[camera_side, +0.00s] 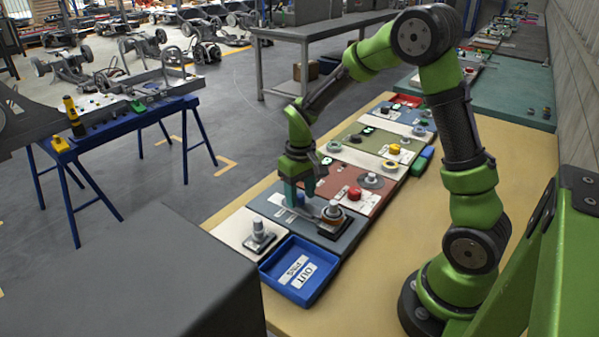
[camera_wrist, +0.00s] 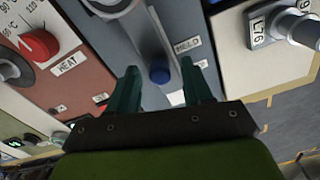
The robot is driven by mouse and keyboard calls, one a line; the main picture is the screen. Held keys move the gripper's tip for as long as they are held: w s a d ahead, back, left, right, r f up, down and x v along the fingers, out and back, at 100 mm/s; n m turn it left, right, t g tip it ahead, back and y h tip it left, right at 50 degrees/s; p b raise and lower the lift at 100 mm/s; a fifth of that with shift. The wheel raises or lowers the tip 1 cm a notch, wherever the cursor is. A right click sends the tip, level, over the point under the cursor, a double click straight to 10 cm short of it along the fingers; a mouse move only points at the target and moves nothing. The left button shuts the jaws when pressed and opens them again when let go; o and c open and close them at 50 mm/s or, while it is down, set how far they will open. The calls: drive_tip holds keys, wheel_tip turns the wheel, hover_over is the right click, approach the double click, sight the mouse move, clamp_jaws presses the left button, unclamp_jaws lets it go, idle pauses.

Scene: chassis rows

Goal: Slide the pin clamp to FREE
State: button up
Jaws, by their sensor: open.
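The pin clamp appears to be the grey bar with a blue round knob (camera_wrist: 159,76) on a slate-grey panel. In the wrist view the knob sits at the bar's near end, beside a white label (camera_wrist: 188,46) that seems to read HELD. A FREE label is not visible. My gripper (camera_wrist: 160,66) is open, with one teal finger on each side of the knob; contact cannot be told. In the side view my gripper (camera_side: 299,195) is low over the slate-grey panel (camera_side: 337,243), left of a post with a light top (camera_side: 332,211). The knob is not clear there.
A red dial (camera_wrist: 39,45) marked HEAT is on the reddish panel at left. A white panel with a metal fitting (camera_side: 257,236) adjoins the slate panel. A blue tray (camera_side: 327,287) stands in front. More panels with knobs run behind. Bare tabletop (camera_side: 425,215) lies at right.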

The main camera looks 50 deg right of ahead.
clamp_jaws()
drive_tip(key=shift+w, duration=1.8)
unclamp_jaws()
drive_tip(key=shift+r, duration=0.1)
wheel_tip(320, 180, up, 17)
